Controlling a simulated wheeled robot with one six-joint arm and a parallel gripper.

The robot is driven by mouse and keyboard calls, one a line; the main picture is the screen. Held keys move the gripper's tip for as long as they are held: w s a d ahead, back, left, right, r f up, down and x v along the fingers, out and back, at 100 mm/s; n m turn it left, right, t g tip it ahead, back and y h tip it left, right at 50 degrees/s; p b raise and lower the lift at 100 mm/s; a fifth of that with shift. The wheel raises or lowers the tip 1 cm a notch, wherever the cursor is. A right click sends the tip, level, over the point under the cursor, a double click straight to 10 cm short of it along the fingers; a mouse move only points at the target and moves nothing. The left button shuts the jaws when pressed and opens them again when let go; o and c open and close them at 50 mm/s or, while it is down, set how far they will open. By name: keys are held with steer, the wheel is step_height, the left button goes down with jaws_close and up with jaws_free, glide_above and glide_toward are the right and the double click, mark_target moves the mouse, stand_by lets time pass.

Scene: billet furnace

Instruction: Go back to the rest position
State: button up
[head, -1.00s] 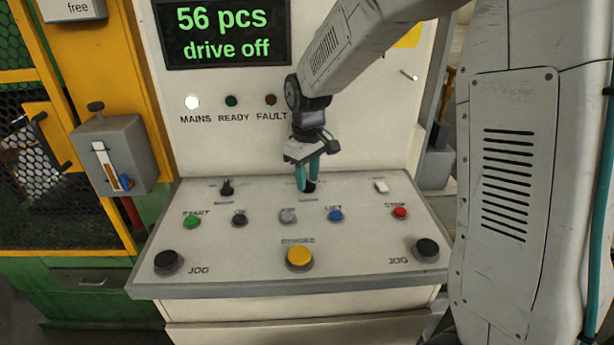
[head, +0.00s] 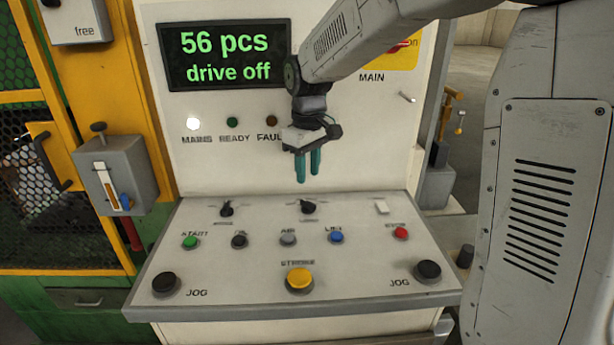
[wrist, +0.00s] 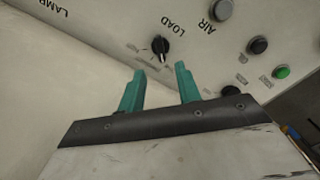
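My gripper (head: 308,180) hangs above the back part of the sloping control desk (head: 240,222), in front of the upright panel. Its two teal fingers point down with a clear gap between them, and nothing is held. A black selector knob (head: 308,207) lies below the fingertips, apart from them. In the wrist view the fingers (wrist: 159,72) stand open, and the same knob (wrist: 160,46) shows beyond them beside the word LOAD.
The desk carries a green button (head: 190,242), a yellow button (head: 299,279), a red button (head: 401,233) and several others. The display (head: 224,56) reads "56 pcs, drive off". A grey lever box (head: 116,175) sits at left. Open floor shows at right.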

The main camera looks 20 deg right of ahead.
stand_by(0.4)
steer(key=s+d+r+m, duration=0.1)
steer(key=s+m, duration=0.1)
steer(key=s, duration=0.8)
steer(key=s+r+m+t, duration=0.1)
steer(key=s, duration=0.9)
steer(key=s+d+r+m, duration=0.1)
steer(key=s+m, duration=0.1)
steer(key=s, duration=0.9)
steer(key=shift+d+r+m, duration=0.3)
steer(key=shift+r, duration=0.1)
steer(key=shift+a, duration=0.1)
